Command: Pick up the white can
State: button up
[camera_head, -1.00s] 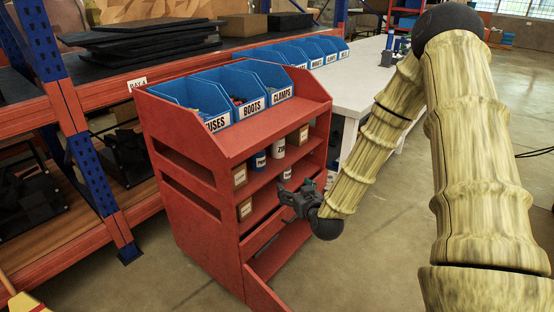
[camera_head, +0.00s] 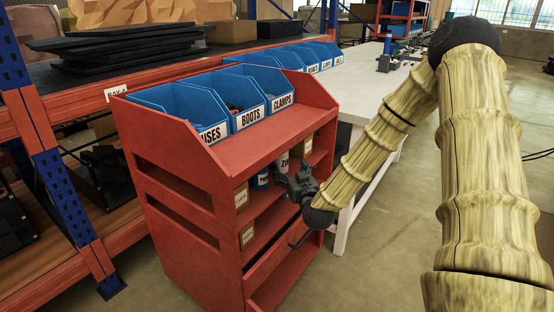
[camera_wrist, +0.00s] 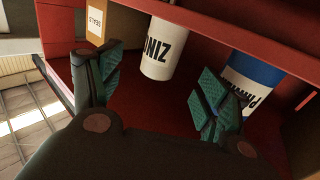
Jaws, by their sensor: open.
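The white can (camera_wrist: 163,50), with dark lettering on its side, stands on a shelf of the red cart (camera_head: 180,185). In the head view the white can (camera_head: 282,163) is partly hidden behind my gripper (camera_head: 290,181). In the wrist view my gripper (camera_wrist: 155,92) is open, with its two teal-padded fingers apart. The white can shows ahead of the fingertips, between the two fingers in the picture and nearer the middle of the gap. Nothing is held. I cannot tell the exact distance from fingertips to can.
A blue and white can (camera_wrist: 250,80) stands close to the right finger. A cardboard box (camera_wrist: 112,22) stands on the left. The shelf board above (camera_wrist: 235,25) limits height. Blue bins (camera_head: 190,108) sit on the cart top. A white table (camera_head: 375,85) stands behind.

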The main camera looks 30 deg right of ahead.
aim_at(283, 162)
jog(key=x, duration=0.4)
jog(key=shift+w+b, duration=0.25)
jog(key=shift+b, duration=0.05)
jog(key=x, duration=0.2)
jog(key=b+x, duration=0.1)
jog(key=shift+w+d+f, duration=0.1)
jog(key=shift+w+f, duration=0.15)
jog(key=shift+w, duration=0.1)
jog(key=shift+w+d+r, duration=0.1)
jog(key=shift+w+d, duration=0.05)
jog(key=shift+w, duration=0.5)
jog(key=c, duration=1.3)
